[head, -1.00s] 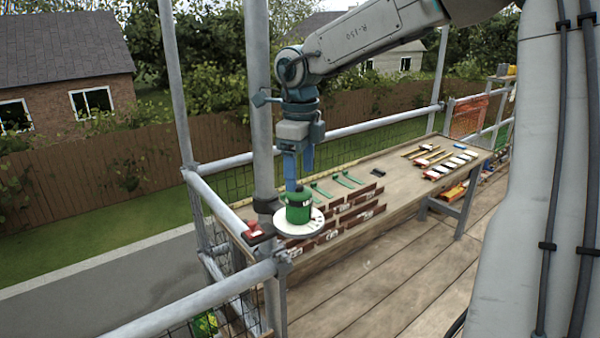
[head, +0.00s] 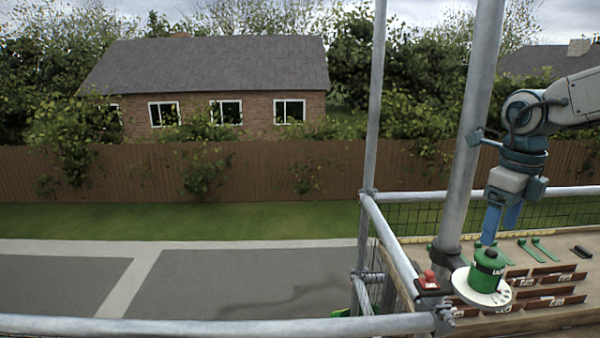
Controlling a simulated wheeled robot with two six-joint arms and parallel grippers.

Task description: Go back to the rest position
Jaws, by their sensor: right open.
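My right gripper (head: 500,232) points down with blue fingers, slightly apart, at the right of the head view. It is open. Its fingertips are just above or beside the top of a green canister (head: 488,268); I cannot tell whether they touch it. The canister stands on a round white disc (head: 482,290) at the near corner of the bench. My left gripper is not in view.
The wooden bench (head: 540,322) carries dark red brick-like strips (head: 548,292), green hooked pieces (head: 545,250) and a red button on a dark base (head: 429,281). Scaffold poles (head: 473,130) and a front rail (head: 200,327) stand close by. A paved area lies beyond.

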